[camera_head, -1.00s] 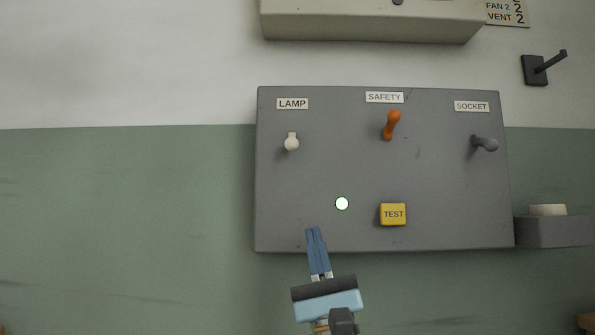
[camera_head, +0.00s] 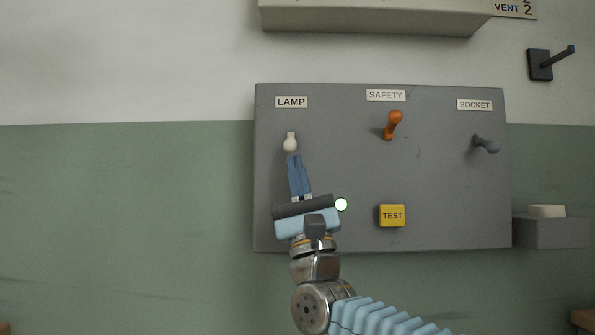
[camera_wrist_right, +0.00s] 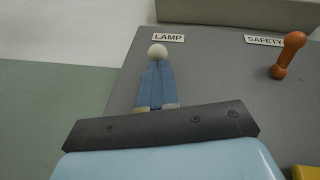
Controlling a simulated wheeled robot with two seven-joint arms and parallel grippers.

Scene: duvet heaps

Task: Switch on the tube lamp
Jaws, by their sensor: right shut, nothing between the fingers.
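The lamp switch (camera_head: 290,144) is a small white lever with a round knob, under the LAMP label (camera_head: 291,102) at the upper left of the grey panel (camera_head: 440,200). My right gripper (camera_head: 294,157) is shut and empty, its blue fingertips just below the knob. In the right wrist view the knob (camera_wrist_right: 157,51) shows right at the fingertips (camera_wrist_right: 157,64); I cannot tell whether they touch. The lever's lower part is hidden there. No tube lamp is seen. My left gripper is not in view.
An orange safety lever (camera_head: 391,124) and a grey socket lever (camera_head: 486,145) stand to the right on the panel. A yellow TEST button (camera_head: 392,215) and a bright white round light (camera_head: 341,204) are lower. A beige housing (camera_head: 370,18) juts out above. The left wall is clear.

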